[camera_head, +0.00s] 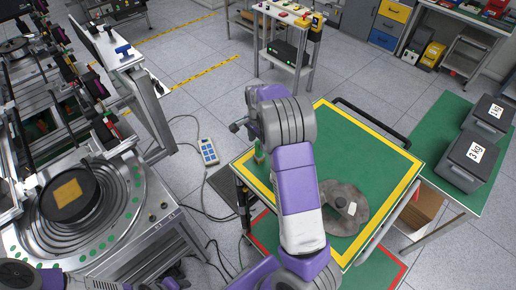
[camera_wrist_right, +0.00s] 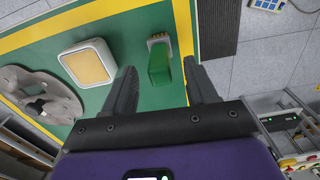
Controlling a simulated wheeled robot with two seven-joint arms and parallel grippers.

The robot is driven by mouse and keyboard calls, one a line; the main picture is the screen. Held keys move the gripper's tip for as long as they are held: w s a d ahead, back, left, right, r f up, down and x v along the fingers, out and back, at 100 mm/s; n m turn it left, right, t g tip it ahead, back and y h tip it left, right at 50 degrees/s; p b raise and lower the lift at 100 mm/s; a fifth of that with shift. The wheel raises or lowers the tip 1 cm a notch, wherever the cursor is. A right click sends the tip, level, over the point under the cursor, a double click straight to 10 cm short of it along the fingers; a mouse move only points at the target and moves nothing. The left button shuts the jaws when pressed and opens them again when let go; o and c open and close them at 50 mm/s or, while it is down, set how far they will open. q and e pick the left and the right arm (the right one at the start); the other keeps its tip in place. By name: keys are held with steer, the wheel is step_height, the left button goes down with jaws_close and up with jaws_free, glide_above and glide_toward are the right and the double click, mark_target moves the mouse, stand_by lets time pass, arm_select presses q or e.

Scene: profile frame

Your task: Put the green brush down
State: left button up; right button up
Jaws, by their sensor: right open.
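The green brush (camera_head: 259,153) is at the left edge area of the green cart top (camera_head: 370,150). It also shows in the right wrist view (camera_wrist_right: 159,63), with its green body towards me and pale bristles at the far end. My right gripper (camera_wrist_right: 160,80) is open, its two dark fingers pointing towards the brush, one on either side of it in the picture. No finger is seen touching the brush. In the head view the right gripper (camera_head: 238,126) is above the cart, partly hidden by its own wrist. My left gripper is not in view.
A pale square block with a yellow top (camera_wrist_right: 88,63) lies beside the brush. A grey irregular disc (camera_head: 343,222) with small pieces on it lies at the cart's near right. Grey weight boxes (camera_head: 465,165) stand on a right-hand table. The far cart top is clear.

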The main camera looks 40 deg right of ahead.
step_height(320, 180, up, 6)
steer(key=shift+r, duration=0.15)
